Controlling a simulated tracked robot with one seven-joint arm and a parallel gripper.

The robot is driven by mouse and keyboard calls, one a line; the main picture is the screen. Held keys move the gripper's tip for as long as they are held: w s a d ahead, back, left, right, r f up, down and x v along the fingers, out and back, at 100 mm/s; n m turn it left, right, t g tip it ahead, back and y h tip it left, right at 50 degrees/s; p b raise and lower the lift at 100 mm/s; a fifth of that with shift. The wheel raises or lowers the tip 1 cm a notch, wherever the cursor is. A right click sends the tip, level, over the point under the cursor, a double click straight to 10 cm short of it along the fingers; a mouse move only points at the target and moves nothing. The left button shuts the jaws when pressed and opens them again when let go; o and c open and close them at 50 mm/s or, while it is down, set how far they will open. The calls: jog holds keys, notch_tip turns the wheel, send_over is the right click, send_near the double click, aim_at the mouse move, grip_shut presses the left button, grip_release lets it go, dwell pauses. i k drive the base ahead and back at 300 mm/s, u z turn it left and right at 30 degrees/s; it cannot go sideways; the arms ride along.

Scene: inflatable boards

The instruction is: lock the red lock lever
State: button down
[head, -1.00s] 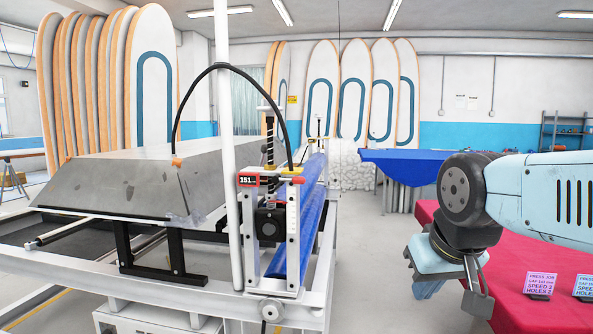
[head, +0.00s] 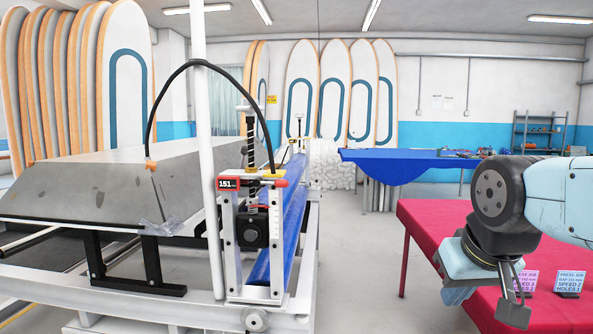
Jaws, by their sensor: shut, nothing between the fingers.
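A small red part (head: 281,183), which looks like the red lock lever, sits at the top right of the white press frame (head: 226,240), by a yellow piece. It is small here, and I cannot tell how it is set. A display reading 151 (head: 229,183) with a red face is at the frame's top left. My gripper (head: 514,312) hangs at the lower right in front of the red table. It is shut and empty, well apart from the lever.
A red-covered table (head: 425,220) with sign cards (head: 569,283) stands at the right. A blue-covered table (head: 395,160) is behind. A white post (head: 203,110) and black hose (head: 150,120) stand left of the press. Open floor (head: 355,270) lies between press and red table.

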aim_at(257, 183)
jog(key=z, duration=0.1)
jog(key=i, duration=1)
jog(key=u, duration=0.1)
